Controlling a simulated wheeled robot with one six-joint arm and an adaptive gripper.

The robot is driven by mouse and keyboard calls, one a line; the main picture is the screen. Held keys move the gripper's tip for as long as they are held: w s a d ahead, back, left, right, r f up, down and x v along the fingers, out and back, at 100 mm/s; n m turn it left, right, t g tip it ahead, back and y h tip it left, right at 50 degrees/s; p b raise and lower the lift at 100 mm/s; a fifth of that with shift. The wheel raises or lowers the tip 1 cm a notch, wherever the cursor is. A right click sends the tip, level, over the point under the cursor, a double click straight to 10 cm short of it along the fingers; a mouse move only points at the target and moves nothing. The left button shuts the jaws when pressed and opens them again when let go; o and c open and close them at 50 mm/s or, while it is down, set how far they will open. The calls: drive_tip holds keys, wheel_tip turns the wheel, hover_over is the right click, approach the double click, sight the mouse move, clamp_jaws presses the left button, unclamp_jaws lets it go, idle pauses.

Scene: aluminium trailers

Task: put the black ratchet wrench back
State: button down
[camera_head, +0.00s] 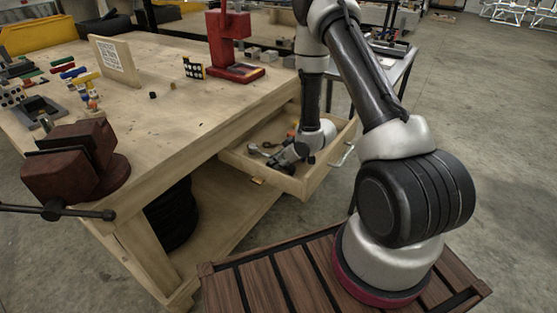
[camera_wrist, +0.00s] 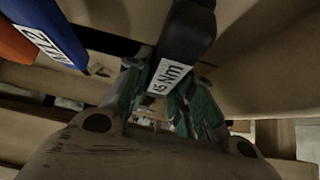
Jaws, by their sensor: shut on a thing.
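The black ratchet wrench (camera_wrist: 187,32) shows in the wrist view as a black handle with a white label reading "15 Nm". My gripper (camera_wrist: 165,100) is shut on it, with a greenish finger on each side of the labelled part. The far end of the wrench is hidden. In the head view my gripper (camera_head: 280,162) points down inside the open wooden drawer (camera_head: 268,177) under the bench top. I cannot tell whether the wrench touches the drawer floor. A blue handle with a white label (camera_wrist: 50,38) lies to its left, with an orange-red one (camera_wrist: 14,42) beyond.
A silver-headed tool (camera_head: 256,150) lies in the drawer left of my gripper. The workbench (camera_head: 165,125) carries a dark red vise (camera_head: 75,165), a red press (camera_head: 228,45) and several small parts. The drawer's metal handle (camera_head: 343,155) is on its right side.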

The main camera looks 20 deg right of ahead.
drive_tip(key=c, duration=1.1)
unclamp_jaws()
drive_tip(key=shift+c, duration=0.2)
wheel_tip(320, 180, up, 10)
drive_tip(key=shift+f, duration=0.15)
drive_tip(key=shift+d+r, duration=0.15)
drive_tip(key=shift+r, duration=0.25)
drive_tip(key=s+d+r+m+h, duration=0.25)
drive_tip(key=s+d+r, duration=0.2)
drive_tip(key=r, duration=0.65)
drive_tip(key=s+d+r+m+h, duration=0.1)
drive_tip(key=s+d+r+h, duration=0.3)
drive_tip(key=r, duration=0.7)
drive_tip(key=s+r+m, duration=0.1)
drive_tip(key=s+r, duration=0.2)
drive_tip(key=s, duration=0.5)
drive_tip(key=s+a+r+m+g+y, duration=0.1)
drive_tip(key=s+r, duration=0.2)
drive_tip(key=s, duration=0.5)
drive_tip(key=s+r+m+g, duration=0.1)
drive_tip(key=s+r, duration=0.2)
drive_tip(key=s, duration=0.6)
drive_tip(key=shift+a+r+m+y, duration=0.3)
drive_tip(key=shift+m+y, duration=0.05)
